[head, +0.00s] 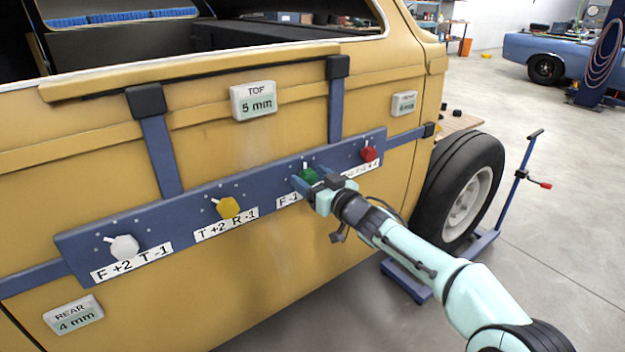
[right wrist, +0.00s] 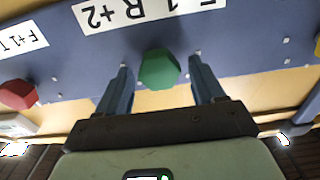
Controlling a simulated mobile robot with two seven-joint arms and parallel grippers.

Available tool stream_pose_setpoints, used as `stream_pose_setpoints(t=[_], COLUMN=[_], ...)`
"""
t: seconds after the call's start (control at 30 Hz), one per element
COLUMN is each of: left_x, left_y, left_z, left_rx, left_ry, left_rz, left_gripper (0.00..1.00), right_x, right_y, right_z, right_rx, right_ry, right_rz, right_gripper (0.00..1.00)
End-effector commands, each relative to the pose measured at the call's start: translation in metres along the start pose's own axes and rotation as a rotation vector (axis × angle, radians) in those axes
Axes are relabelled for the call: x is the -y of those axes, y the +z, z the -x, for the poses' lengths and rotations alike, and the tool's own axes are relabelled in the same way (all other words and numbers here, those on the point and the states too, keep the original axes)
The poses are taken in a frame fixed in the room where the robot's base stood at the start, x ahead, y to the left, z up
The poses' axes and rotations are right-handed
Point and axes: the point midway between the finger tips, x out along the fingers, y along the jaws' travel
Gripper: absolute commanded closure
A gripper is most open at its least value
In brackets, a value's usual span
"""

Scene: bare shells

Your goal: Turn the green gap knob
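The green knob (head: 309,175) is on a blue bar (head: 185,205) fixed across the tan car door. It also shows in the right wrist view (right wrist: 159,69) as a faceted green knob, below a label reading F-1 R+2 upside down. My right gripper (head: 312,178) reaches it from the lower right. In the right wrist view its two fingers (right wrist: 160,64) stand on either side of the knob, with a visible gap on each side. The gripper is open. The fingers partly hide the knob and its label in the head view. My left gripper is not in view.
White (head: 124,247), yellow (head: 229,208) and red (head: 369,154) knobs share the bar. Displays read TOP 5 mm (head: 254,100) and REAR 4 mm (head: 73,314); the right display (head: 404,104) is too small to read surely. A wheel (head: 466,192) stands right of the door.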

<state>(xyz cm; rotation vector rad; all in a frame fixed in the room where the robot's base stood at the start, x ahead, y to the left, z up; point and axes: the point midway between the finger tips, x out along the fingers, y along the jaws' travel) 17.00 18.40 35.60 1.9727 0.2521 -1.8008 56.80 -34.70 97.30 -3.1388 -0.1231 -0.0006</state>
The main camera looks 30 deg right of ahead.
Motion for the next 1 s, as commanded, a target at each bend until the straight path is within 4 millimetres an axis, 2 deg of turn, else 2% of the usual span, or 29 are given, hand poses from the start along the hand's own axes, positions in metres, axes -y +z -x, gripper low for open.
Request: stream_pose_setpoints(t=[0.03, 0.13, 0.57, 1.0], left_x=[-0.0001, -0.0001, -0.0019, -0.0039], left_y=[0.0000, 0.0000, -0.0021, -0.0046], left_z=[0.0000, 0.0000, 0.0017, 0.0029], left_rx=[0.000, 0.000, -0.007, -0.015], left_ry=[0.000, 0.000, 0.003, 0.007], left_rz=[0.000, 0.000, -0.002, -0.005], left_gripper=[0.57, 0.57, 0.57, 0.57], right_x=[0.0000, -0.0001, 0.0003, 0.0022], right_y=[0.0000, 0.0001, 0.0002, 0.0012], right_z=[0.0001, 0.0002, 0.0004, 0.0002], right_rx=[0.000, 0.000, 0.001, 0.002], right_ry=[0.000, 0.000, 0.000, 0.000], right_rz=[0.000, 0.000, 0.074, 0.414], right_gripper=[0.50, 0.82, 0.82, 0.82])
